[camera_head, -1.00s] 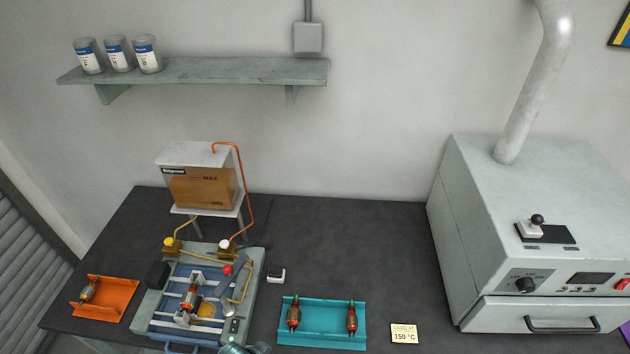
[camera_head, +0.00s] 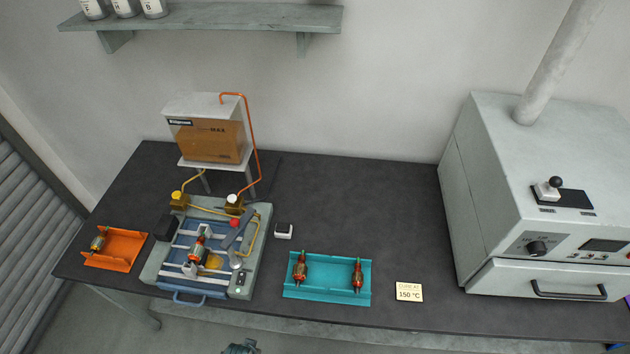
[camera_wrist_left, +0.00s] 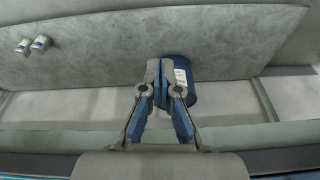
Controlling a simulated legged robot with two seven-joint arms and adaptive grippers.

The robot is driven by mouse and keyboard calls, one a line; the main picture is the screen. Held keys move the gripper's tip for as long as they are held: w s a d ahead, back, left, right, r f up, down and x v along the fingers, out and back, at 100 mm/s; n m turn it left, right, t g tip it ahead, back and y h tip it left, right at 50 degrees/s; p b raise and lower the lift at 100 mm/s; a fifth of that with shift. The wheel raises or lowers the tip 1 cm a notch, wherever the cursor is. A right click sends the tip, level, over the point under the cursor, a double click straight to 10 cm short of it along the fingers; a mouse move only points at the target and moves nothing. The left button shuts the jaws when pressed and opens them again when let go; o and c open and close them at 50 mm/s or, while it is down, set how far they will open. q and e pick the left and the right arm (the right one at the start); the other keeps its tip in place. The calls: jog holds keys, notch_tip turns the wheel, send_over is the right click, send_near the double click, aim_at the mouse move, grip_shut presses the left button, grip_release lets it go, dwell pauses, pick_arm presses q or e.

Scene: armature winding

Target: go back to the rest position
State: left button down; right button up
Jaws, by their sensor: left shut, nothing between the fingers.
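My left gripper (camera_wrist_left: 160,80) shows in the left wrist view with its fingertips together and nothing between them. In the head view only a dark part of it (camera_head: 240,347) shows at the bottom edge, in front of the bench and clear of everything on it. My right gripper is in neither view. The winding machine (camera_head: 158,262) stands on the bench with a red-and-copper armature (camera_head: 196,248) lying in its middle.
On the dark bench (camera_head: 350,200) are an orange tray (camera_head: 122,250) with one armature, a teal tray (camera_head: 328,289) with two armatures, and a temperature card (camera_head: 409,292). A grey oven (camera_head: 500,210) stands right. The floor in front is clear.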

pick_arm(q)
jog(key=s+f+g+b, duration=0.1)
jog(key=s+f+b, duration=0.15)
jog(key=f, duration=0.65)
jog(key=s+f+b, duration=0.1)
jog(key=s+f, duration=0.3)
jog(key=f, duration=0.6)
jog(key=s+a+f+b, duration=0.2)
jog(key=s+a+f, duration=0.1)
jog(key=s+f, duration=0.9)
jog(key=shift+s+a+f+g, duration=0.25)
jog(key=shift+s+f+g, duration=0.15)
jog(key=shift+s, duration=0.7)
